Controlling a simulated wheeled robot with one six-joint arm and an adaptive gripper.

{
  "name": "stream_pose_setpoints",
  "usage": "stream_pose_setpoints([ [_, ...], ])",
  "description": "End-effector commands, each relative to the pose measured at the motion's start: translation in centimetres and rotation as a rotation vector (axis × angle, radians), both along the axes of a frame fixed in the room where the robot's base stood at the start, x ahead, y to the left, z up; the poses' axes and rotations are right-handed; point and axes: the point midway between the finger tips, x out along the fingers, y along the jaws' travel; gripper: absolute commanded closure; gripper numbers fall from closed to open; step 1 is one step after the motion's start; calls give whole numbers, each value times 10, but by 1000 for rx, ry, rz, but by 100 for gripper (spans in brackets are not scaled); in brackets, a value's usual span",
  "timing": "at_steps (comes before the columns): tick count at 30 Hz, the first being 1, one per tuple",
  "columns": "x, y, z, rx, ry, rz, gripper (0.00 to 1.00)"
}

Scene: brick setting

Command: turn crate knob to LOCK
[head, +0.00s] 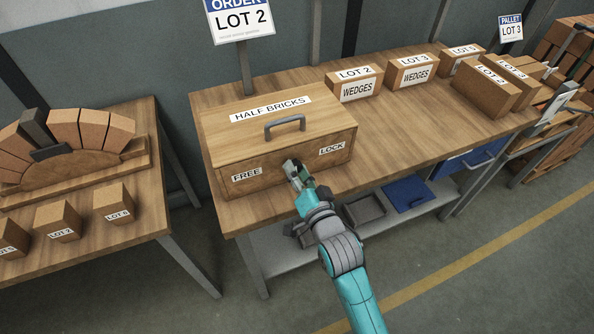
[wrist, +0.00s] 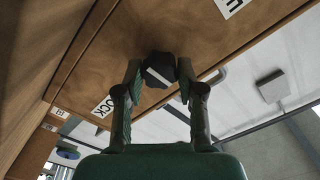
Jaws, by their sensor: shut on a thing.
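The wooden crate (head: 215,152) labelled HALF BRICKS stands on the workbench, with its lid down and a grey handle (head: 285,122) on top. Its front carries a FREE label (head: 247,174) at left and a LOCK label (head: 332,148) at right. My gripper (head: 293,168) is at the crate front between the labels and hides the knob in the head view. In the wrist view, the dark knob (wrist: 160,68) with a white bar sits between the fingers of my gripper (wrist: 160,76), which is shut on it. I cannot tell which label the bar points at.
Boxes labelled WEDGES (head: 356,85) and other lot boxes (head: 487,90) stand further right on the workbench (head: 400,135). A second table (head: 130,215) with a brick arch (head: 75,130) is at left. A shelf with a blue tray (head: 408,193) lies below.

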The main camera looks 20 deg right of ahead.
Motion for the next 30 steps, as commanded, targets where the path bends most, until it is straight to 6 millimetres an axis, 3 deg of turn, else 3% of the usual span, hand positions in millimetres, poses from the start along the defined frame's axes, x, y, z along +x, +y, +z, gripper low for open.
stream_pose_setpoints([
  [7, 0, 1, -2, 1, 5, 3, 97],
  [8, 0, 2, -2, 1, 5, 3, 55],
  [10, 0, 1, -2, 0, 4, 3, 37],
  [22, -4, 0, -1, -1, 2, 1, 37],
  [30, -40, 1, -2, -1, 4, 1, 37],
])
